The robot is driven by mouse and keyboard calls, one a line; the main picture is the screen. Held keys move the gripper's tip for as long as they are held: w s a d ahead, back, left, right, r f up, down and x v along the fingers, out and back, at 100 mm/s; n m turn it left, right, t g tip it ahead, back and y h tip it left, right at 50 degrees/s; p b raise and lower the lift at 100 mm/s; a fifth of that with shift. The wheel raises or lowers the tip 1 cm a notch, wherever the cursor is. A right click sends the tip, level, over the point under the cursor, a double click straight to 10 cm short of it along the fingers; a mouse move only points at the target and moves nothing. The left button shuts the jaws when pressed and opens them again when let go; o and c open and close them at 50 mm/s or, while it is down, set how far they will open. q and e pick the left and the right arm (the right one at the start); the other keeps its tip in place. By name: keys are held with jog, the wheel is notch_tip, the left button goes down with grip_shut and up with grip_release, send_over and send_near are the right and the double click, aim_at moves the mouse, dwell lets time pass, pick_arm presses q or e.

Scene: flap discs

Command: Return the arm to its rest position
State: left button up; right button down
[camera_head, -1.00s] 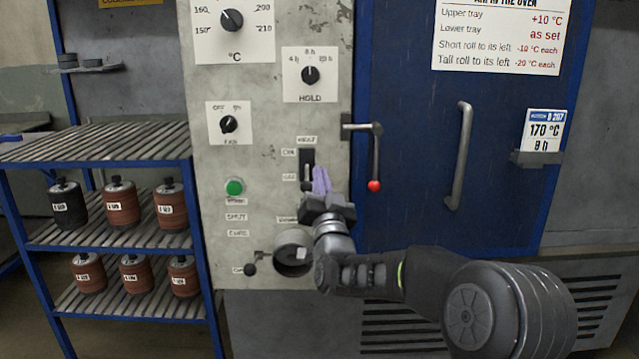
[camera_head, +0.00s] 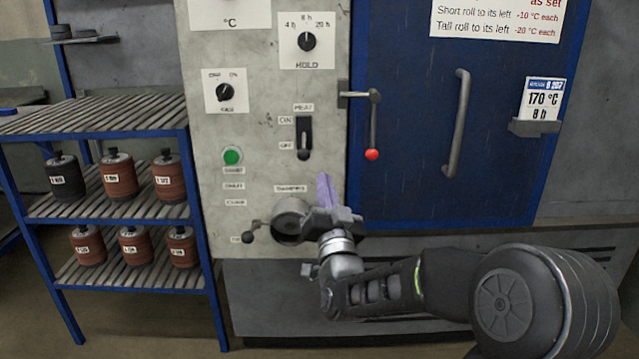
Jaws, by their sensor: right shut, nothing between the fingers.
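My right gripper (camera_head: 325,188) is in front of the lower right part of the grey control panel, with its lilac fingers pointing up and shut together. Nothing shows between them. My right arm (camera_head: 400,285) reaches in from the lower right. The gripper is below and to the right of the heat switch (camera_head: 304,138), whose lever is down at OFF, and apart from it. A round damper fitting (camera_head: 288,222) with a small side lever (camera_head: 248,237) sits just left of the gripper, which hides part of its right edge. My left gripper is not in view.
The blue oven door (camera_head: 415,120) is closed, with a grey handle (camera_head: 458,120) and a red-knobbed latch (camera_head: 372,154) above the gripper. A green button (camera_head: 232,155) and a hold dial (camera_head: 307,42) are on the panel. A rack (camera_head: 105,205) with several rolls stands left.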

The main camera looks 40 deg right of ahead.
jog(key=w+a+f+n+g+y, duration=0.2)
jog(key=a+f+y, duration=0.15)
jog(key=f, duration=0.65)
jog(key=w+a+f+n+g+y, duration=0.1)
jog(key=w+a+f+g+y, duration=0.2)
jog(key=f, duration=0.6)
jog(key=s+a+f+n+g+y, duration=0.1)
jog(key=s+a+f+g+y, duration=0.15)
jog(key=a+f, duration=0.5)
jog(key=s+a+f+n+g+y, duration=0.25)
jog(key=a+f, duration=0.25)
jog(key=f, duration=0.5)
jog(key=s+a+f+n+g+y, duration=0.15)
jog(key=s+a+f+g, duration=0.25)
jog(key=s+a+f, duration=0.7)
jog(key=s+a+f+n+g+y, duration=0.15)
jog(key=s+a+f+g, duration=0.25)
jog(key=s+a+f, duration=0.7)
jog(key=a+p+v, duration=0.2)
jog(key=p+v, duration=0.9)
jog(key=s+a+r+p+v, duration=0.1)
jog(key=a+p+v, duration=0.1)
jog(key=p+v, duration=0.8)
notch_tip(320, 180, up, 2)
jog(key=shift+d+r+g+y+p, duration=0.15)
jog(key=shift+d+g+y+p, duration=0.2)
jog(key=shift+y, duration=0.1)
